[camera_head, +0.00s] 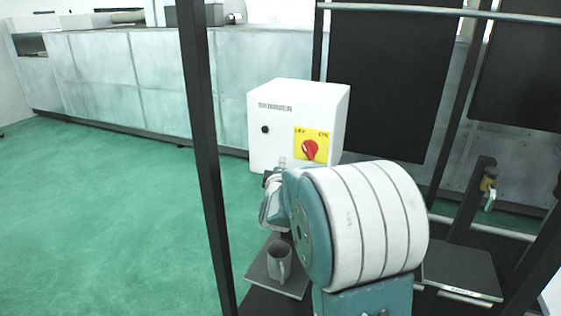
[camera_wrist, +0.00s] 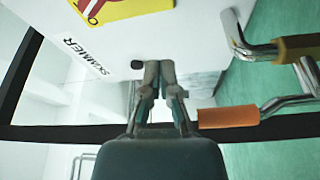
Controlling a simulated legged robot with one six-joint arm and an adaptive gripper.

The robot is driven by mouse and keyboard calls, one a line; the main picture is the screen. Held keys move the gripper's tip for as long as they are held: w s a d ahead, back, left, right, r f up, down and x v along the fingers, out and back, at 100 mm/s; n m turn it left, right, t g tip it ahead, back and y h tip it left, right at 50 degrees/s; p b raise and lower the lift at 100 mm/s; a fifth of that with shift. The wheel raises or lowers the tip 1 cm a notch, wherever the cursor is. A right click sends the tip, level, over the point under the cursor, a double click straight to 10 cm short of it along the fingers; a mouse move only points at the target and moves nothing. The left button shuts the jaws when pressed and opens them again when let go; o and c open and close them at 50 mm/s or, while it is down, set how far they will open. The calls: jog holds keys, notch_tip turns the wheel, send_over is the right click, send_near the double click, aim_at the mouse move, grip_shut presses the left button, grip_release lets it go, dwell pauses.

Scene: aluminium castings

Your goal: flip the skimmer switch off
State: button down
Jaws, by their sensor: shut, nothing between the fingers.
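The white skimmer box (camera_head: 264,140) stands in front of my arm in the head view, with a dark label across its top. A red rotary switch (camera_head: 310,151) sits on a yellow plate (camera_head: 299,152) on its front face; the plate's lettering is too small to read surely. In the wrist view the box face appears turned, with the SKIMMER label at left and the yellow plate (camera_wrist: 128,9) cut off at the top edge. My gripper (camera_wrist: 160,66) is shut and empty, its fingertips near the small black button (camera_wrist: 138,64), apart from the red switch. My arm partly hides the gripper in the head view.
A dark frame post (camera_head: 205,150) stands left of the box. A grey mug (camera_head: 279,262) sits on a small dark shelf below my arm. The wrist view shows an orange-gripped metal handle (camera_wrist: 228,117) at right and a tan-gripped one (camera_wrist: 299,47). Green floor is open at left.

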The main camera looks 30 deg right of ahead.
jog(key=s+a+m+g+y, duration=0.25)
jog(key=s+a+y, duration=0.55)
jog(key=s+a, duration=0.6)
jog(key=s+a+f+m+g+y, duration=0.1)
jog(key=s+a+f+m+g, duration=0.1)
jog(key=s, duration=0.7)
jog(key=s+a+f+m+g+y, duration=0.1)
jog(key=s+a+m+g, duration=0.3)
jog(key=s, duration=0.5)
jog(key=shift+s+f+m+g, duration=0.4)
jog(key=shift+m+g, duration=0.25)
jog(key=shift+g, duration=0.1)
jog(key=shift+a, duration=0.1)
